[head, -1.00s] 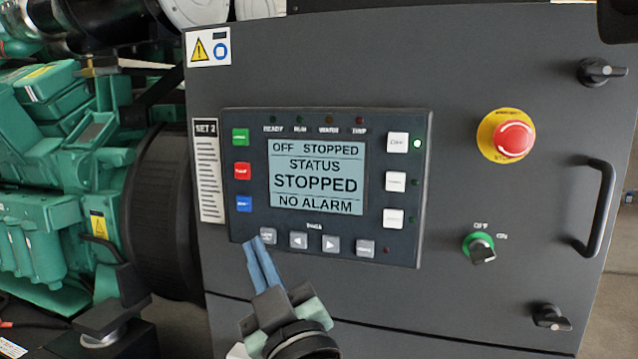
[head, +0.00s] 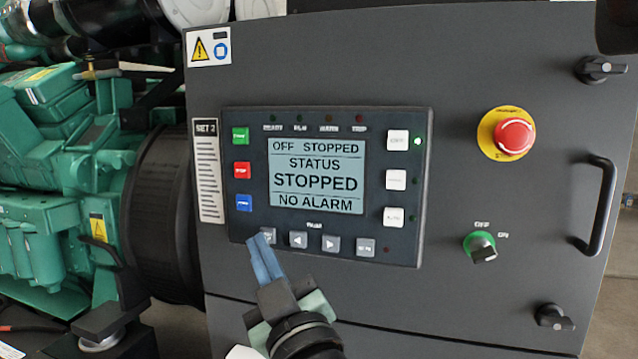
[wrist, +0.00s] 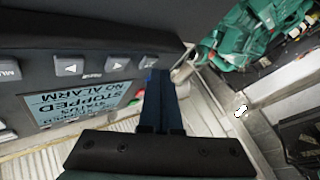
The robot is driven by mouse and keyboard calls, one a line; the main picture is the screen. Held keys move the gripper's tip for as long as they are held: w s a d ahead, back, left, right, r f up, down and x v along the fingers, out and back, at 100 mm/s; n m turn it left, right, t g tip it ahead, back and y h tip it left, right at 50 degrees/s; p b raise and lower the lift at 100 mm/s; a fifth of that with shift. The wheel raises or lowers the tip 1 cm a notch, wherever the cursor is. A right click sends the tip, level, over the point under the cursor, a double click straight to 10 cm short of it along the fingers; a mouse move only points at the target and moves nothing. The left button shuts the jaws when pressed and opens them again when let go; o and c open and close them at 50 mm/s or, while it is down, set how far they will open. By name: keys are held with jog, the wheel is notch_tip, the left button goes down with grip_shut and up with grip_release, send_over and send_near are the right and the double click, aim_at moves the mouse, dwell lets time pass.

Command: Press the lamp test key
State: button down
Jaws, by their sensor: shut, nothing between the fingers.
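The control panel (head: 250,120) is on the dark cabinet door, and its screen (head: 317,177) reads OFF STOPPED, STATUS STOPPED, NO ALARM. A row of grey keys runs below the screen. The leftmost grey key (head: 270,235) is partly covered by my fingers; its lettering is too small to read, so I cannot confirm it is the lamp test key. My gripper (head: 257,240) has its blue fingers together and empty, with the tips over the key's left part. In the wrist view the fingertips (wrist: 158,73) are beside that end key (wrist: 147,61); contact cannot be told.
Left and right arrow keys (head: 314,242) and another grey key (head: 365,247) continue the row. Coloured keys (head: 242,170) line the panel's left side. A red emergency stop (head: 514,137), a rotary switch (head: 482,247) and a door handle (head: 602,208) are to the right.

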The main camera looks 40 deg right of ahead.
jog(key=shift+w+d+b, duration=0.25)
jog(key=shift+d+b, duration=0.05)
jog(key=shift+d, duration=0.05)
dwell(0.4)
jog(key=shift+a, duration=0.1)
jog(key=shift+s+a, duration=0.6)
jog(key=shift+a, duration=0.05)
jog(key=s+a, duration=0.2)
jog(key=s+a+p, duration=0.1)
jog(key=a, duration=0.1)
jog(key=shift+s+a, duration=0.35)
dwell(0.8)
